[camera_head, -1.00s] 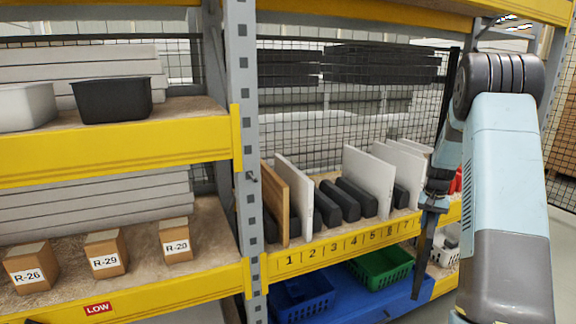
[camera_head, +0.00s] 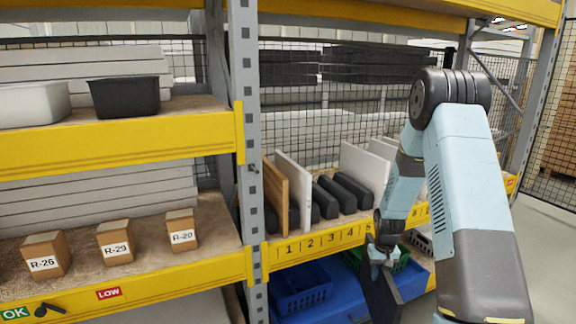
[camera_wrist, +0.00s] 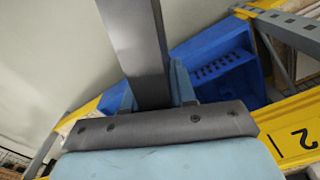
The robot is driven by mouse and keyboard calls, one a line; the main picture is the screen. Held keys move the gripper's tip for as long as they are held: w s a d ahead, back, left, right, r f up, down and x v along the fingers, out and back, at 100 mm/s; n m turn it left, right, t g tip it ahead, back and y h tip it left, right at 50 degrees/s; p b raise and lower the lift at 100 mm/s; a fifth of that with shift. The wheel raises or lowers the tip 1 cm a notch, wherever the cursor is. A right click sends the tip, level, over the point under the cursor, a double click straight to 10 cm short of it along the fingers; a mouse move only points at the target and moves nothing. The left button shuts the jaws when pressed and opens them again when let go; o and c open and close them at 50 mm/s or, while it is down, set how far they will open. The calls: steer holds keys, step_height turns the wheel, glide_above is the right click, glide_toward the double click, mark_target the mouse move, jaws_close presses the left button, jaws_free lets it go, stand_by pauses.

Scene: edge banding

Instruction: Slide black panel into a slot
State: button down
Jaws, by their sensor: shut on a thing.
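The black panel (camera_head: 381,294) hangs tilted below my gripper (camera_head: 381,256), in front of the numbered shelf's yellow edge and apart from the slots. In the wrist view the dark panel (camera_wrist: 136,45) runs up and away from the gripper, which is shut on it; the grip itself is partly hidden. The slots are gaps between black padded dividers (camera_head: 352,190) on the shelf. A brown panel (camera_head: 275,198) and a white panel (camera_head: 293,192) stand at the left slots, near number 1. More white panels (camera_head: 364,170) stand further right, partly behind my arm.
A blue bin (camera_head: 303,290) and a green bin (camera_head: 402,262) sit below the slot shelf. A grey upright post (camera_head: 246,150) stands left of the slots. Small labelled boxes (camera_head: 116,242) stand on the left shelf. Wire mesh closes the back.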

step_height(320, 180, up, 17)
stand_by(1.5)
steer(key=shift+a+f, duration=0.1)
steer(key=shift+f, duration=0.05)
